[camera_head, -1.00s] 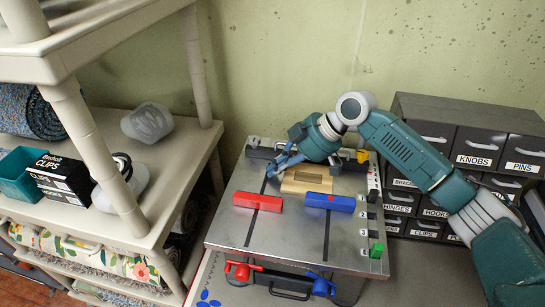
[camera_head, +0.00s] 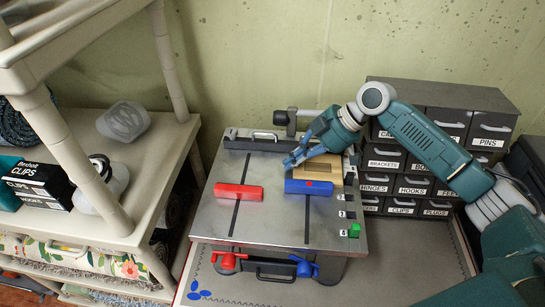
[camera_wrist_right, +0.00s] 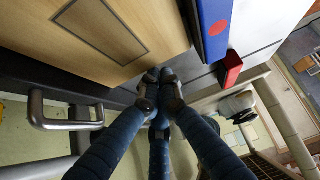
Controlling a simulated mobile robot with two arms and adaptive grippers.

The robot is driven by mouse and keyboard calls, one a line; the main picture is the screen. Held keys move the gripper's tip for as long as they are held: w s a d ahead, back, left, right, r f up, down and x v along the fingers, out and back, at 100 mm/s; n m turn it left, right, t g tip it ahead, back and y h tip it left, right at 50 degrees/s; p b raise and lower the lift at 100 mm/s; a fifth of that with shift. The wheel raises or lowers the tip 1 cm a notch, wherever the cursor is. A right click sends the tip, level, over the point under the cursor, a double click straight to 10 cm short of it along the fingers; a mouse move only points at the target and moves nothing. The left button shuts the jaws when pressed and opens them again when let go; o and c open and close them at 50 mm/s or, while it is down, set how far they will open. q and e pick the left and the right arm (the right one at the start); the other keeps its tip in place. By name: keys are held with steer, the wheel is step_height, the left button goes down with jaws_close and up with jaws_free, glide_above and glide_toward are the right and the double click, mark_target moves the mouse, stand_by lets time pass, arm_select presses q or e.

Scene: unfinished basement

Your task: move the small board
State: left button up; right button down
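The small board (camera_head: 328,174), light wood with a darker framed rectangle, lies on the grey metal top (camera_head: 270,222) of a bench machine, behind the blue bar (camera_head: 309,187). My right gripper (camera_head: 291,163) is low over the top at the board's left side. In the right wrist view its blue fingers (camera_wrist_right: 158,80) are drawn together at the edge of the board (camera_wrist_right: 150,48), with nothing visible between them. I cannot tell whether they touch it. My left gripper is not in view.
A red bar (camera_head: 238,191) lies left of the blue bar. A dark rail with a handle (camera_head: 265,136) runs along the back. A labelled drawer cabinet (camera_head: 405,187) stands at right and a beige shelf (camera_head: 150,195) at left.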

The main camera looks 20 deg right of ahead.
steer(key=shift+s+d, duration=0.2)
steer(key=shift+d, duration=0.15)
steer(key=shift+w+a, duration=0.1)
